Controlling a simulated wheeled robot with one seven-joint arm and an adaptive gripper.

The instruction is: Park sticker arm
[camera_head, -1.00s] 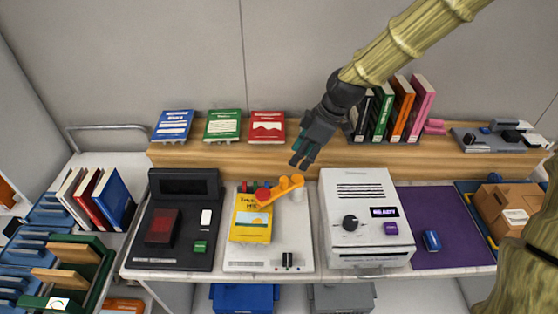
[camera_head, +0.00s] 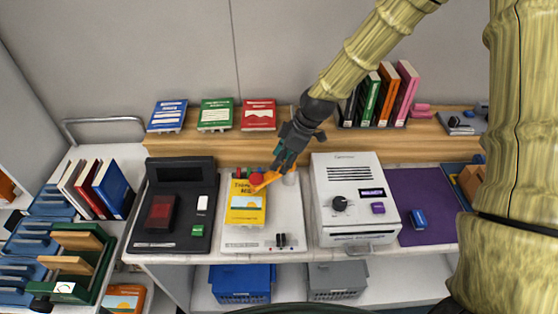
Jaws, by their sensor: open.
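The orange sticker arm (camera_head: 264,181) is on the white sticker machine (camera_head: 289,221), above the top edge of a yellow book (camera_head: 246,205) lying there. A red round part sits at the arm's left end. My gripper (camera_head: 282,165) is open, pointing down at the arm's right end, which its dark fingers partly hide. I cannot tell whether the fingers touch the arm. A pale cylindrical post (camera_head: 290,178) stands just right of the fingers.
A black scanner-like machine (camera_head: 174,205) stands left and a white machine with a dial (camera_head: 351,200) right. Behind are a wooden shelf (camera_head: 400,147) with books and a blue book (camera_head: 167,115). A purple mat (camera_head: 422,200) lies further right.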

